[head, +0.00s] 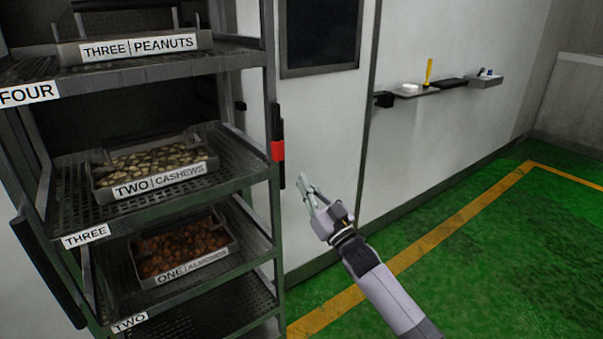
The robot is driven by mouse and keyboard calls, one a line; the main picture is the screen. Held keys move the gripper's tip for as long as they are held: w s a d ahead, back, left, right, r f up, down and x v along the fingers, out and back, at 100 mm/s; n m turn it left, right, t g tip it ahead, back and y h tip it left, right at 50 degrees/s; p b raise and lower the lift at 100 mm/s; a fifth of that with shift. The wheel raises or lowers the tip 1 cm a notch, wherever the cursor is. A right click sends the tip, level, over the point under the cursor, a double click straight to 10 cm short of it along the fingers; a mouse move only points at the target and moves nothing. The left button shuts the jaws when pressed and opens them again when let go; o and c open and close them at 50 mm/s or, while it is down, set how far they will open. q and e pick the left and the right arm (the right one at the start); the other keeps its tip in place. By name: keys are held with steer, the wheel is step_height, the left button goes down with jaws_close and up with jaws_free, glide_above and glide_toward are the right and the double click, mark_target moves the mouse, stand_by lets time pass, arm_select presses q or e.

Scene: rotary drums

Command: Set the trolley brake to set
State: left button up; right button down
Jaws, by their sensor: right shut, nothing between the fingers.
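The trolley (272,190) is a dark metal rack with several shelves, filling the left side of the head view. A black upright bar with a red band (278,151) is on its right front post; I cannot tell whether this is the brake or how it is set. No marking for the brake is readable. My right gripper (306,185) is shut and empty, to the right of the bar's lower end and apart from it in the picture. My left gripper is not in view.
Labelled trays of peanuts (135,47), cashews (155,182) and almonds (190,263) sit on the trolley shelves. A small wall shelf (432,90) holds several items at the right. The green floor (480,270) with a yellow line is clear at the right.

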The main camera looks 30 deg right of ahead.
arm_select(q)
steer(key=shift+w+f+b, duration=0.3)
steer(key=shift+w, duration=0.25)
arm_select(e)
steer(key=shift+w+f+v, duration=0.1)
steer(key=shift+f+v, duration=0.15)
steer(key=shift+v, duration=1)
steer(key=shift+w+f+v, duration=0.1)
steer(key=shift+f+v, duration=0.1)
steer(key=shift+v, duration=1.1)
steer(key=shift+w, duration=0.1)
